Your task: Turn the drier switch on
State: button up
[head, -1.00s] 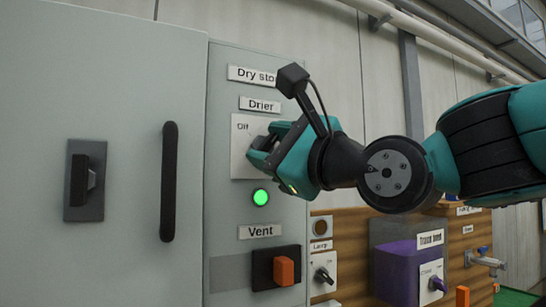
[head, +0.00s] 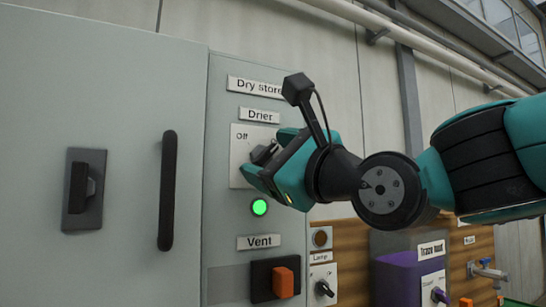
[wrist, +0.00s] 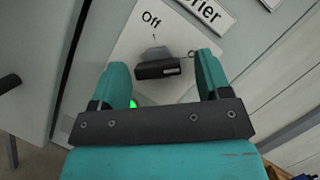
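The drier switch is a dark knob (head: 263,152) on a white plate (head: 240,160) below the "Drier" label (head: 259,115). "Off" is printed at the plate's upper left; no "On" mark is readable. In the wrist view the knob (wrist: 158,66) lies between my fingertips, its bar roughly level in that tilted picture. My gripper (head: 266,165) is at the plate; in the wrist view (wrist: 164,72) its fingers are spread, with gaps on both sides of the knob. My gripper hides the plate's right part in the head view. A green lamp (head: 259,207) below glows.
A cabinet with a black vertical handle (head: 167,190) and a dark latch (head: 84,188) stands left. Below are the orange Vent switch (head: 283,282) and, to the right, the Lamp switch (head: 323,288). A purple box (head: 400,277) stands further right.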

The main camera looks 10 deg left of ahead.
jog(key=shift+s, duration=0.1)
jog(key=p+v, duration=0.5)
jog(key=v, duration=1.2)
jog(key=shift+p, duration=0.3)
jog(key=shift+d, duration=0.15)
